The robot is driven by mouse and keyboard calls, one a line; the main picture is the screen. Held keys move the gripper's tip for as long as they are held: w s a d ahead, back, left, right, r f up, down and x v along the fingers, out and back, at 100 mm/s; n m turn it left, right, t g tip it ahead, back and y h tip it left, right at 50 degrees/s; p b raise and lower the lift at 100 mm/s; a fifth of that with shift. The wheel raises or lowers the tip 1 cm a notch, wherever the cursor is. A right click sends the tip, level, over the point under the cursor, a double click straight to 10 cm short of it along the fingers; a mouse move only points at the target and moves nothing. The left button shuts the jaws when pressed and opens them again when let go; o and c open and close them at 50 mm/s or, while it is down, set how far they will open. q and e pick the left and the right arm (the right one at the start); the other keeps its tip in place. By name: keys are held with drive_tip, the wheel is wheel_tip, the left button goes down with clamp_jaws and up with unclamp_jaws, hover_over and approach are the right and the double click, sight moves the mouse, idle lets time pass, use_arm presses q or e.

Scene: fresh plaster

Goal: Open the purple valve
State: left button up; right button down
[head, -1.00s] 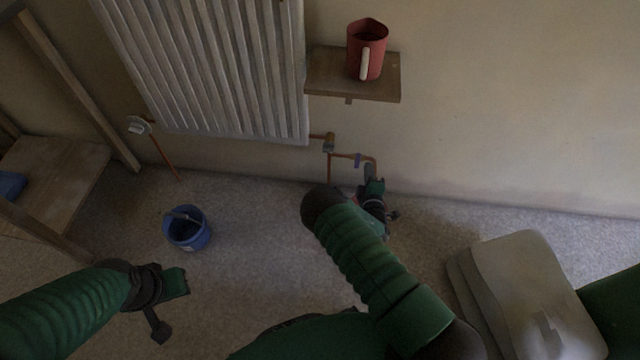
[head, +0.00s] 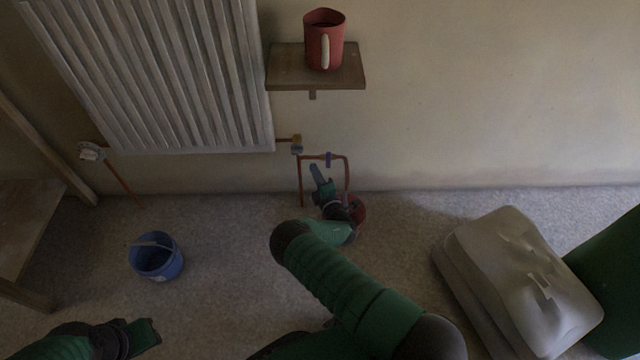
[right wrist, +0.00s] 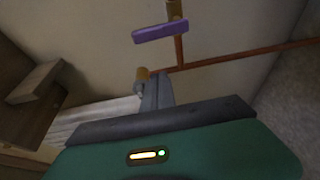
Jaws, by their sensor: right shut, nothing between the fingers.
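The purple valve (head: 328,159) is a small lever on the thin copper pipe loop below the shelf. In the right wrist view its purple handle (right wrist: 160,32) lies across the pipe, beside a brass body. My right gripper (head: 316,173) is just below and left of the valve in the head view, apart from it. Its shut, empty fingers (right wrist: 155,92) point up toward the pipe in the right wrist view, with the handle beyond their tips. My left gripper (head: 150,332) is low at the left edge, far from the valve; its fingers are not clear.
A white radiator (head: 150,75) hangs left of the pipes. A shelf (head: 290,78) with a red mug (head: 324,40) is above the valve. A blue bucket (head: 156,258) stands on the floor. A red object (head: 358,211) is partly hidden behind my right gripper.

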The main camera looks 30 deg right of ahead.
sight(328, 157)
drive_tip(key=shift+w+d+b, duration=0.25)
drive_tip(key=shift+d+b, duration=0.2)
drive_tip(key=shift+d, duration=0.3)
drive_tip(key=shift+w+d+b, duration=0.25)
drive_tip(key=shift+d+b, duration=0.15)
drive_tip(key=shift+d, duration=0.3)
drive_tip(key=shift+w+d+b, duration=0.25)
drive_tip(key=shift+d+b, duration=0.2)
drive_tip(key=shift+d, duration=0.3)
drive_tip(key=shift+f, duration=0.1)
